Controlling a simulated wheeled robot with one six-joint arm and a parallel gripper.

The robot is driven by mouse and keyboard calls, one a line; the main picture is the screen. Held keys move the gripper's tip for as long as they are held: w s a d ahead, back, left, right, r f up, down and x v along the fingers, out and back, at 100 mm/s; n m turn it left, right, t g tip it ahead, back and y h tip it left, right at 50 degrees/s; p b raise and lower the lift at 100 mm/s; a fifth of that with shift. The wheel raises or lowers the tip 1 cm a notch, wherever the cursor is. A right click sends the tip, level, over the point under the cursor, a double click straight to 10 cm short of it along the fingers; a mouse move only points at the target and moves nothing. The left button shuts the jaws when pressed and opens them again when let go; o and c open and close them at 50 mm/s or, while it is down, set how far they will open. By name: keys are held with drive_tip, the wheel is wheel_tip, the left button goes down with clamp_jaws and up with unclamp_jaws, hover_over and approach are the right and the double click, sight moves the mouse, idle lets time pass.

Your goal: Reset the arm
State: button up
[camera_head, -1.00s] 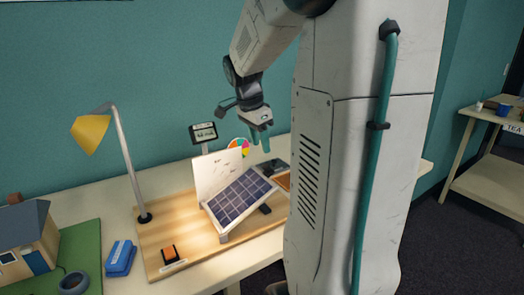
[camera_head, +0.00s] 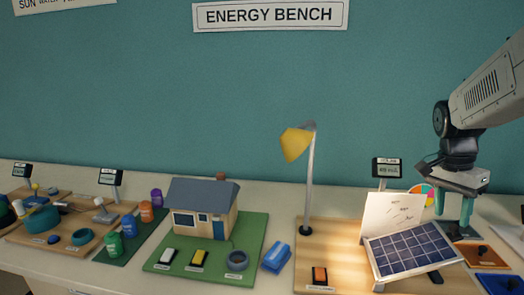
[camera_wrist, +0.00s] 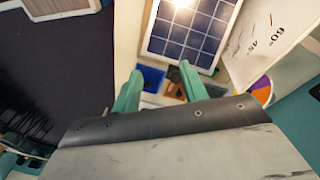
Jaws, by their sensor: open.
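My gripper (camera_head: 453,212) is at the right of the head view, above the bench and just right of the solar panel (camera_head: 410,250). Its two teal fingers point down and stand apart with nothing between them. In the wrist view, my gripper (camera_wrist: 157,88) shows the same two fingers, open and empty. The solar panel (camera_wrist: 190,28) lies beyond the fingertips there. It is tilted, with a white angle board (camera_head: 392,218) behind it. Most of my arm is outside the head view.
A yellow lamp (camera_head: 296,143) stands left of the panel on a wooden board (camera_head: 335,245). A small display (camera_head: 386,167) stands behind the panel.

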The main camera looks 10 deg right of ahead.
drive_tip(key=s+a+n+t, duration=0.1)
drive_tip(key=s+a+n, duration=0.3)
drive_tip(key=a, duration=0.4)
drive_tip(key=s+a+n+t+y, duration=0.1)
drive_tip(key=s+a+n, duration=0.3)
drive_tip(key=a+n, duration=0.3)
drive_tip(key=s+a+n, duration=0.4)
drive_tip(key=a+n, duration=0.1)
drive_tip(key=a, duration=0.5)
drive_tip(key=shift+s+a+r+t, duration=0.3)
drive_tip(key=shift+s+r+t, duration=0.05)
drive_tip(key=shift+t, duration=0.05)
